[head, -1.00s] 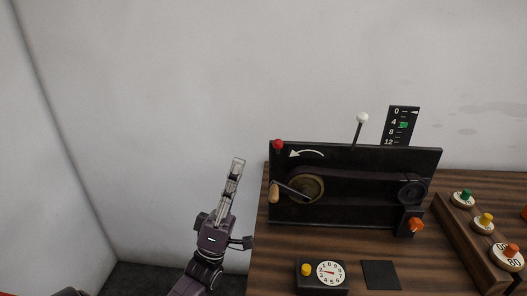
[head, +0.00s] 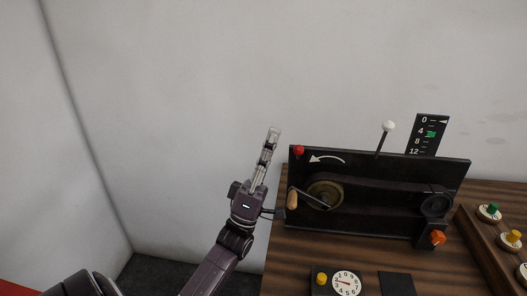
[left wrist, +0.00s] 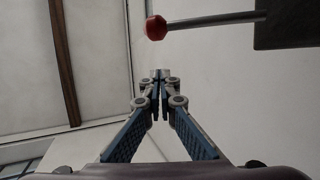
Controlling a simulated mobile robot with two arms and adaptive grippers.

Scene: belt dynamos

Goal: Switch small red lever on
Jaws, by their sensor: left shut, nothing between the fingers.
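The small red lever shows as a red knob (head: 299,150) at the top left corner of the black panel (head: 390,215). In the left wrist view the red knob (left wrist: 156,28) sits on a thin metal rod that runs to the right into a dark plate edge. My left gripper (head: 273,132) is shut and empty, pointing up just left of the panel, with its tips a little left of and above the knob. In the left wrist view the closed fingertips (left wrist: 160,75) are apart from the knob. My right gripper is not in view.
The panel carries a crank wheel (head: 325,195), a belt, an orange knob (head: 438,237) and a white-knobbed lever (head: 388,126). A dial (head: 347,284) stands in front on the wooden table (head: 300,247). Coloured buttons (head: 489,211) are at right. Free space lies left of the panel.

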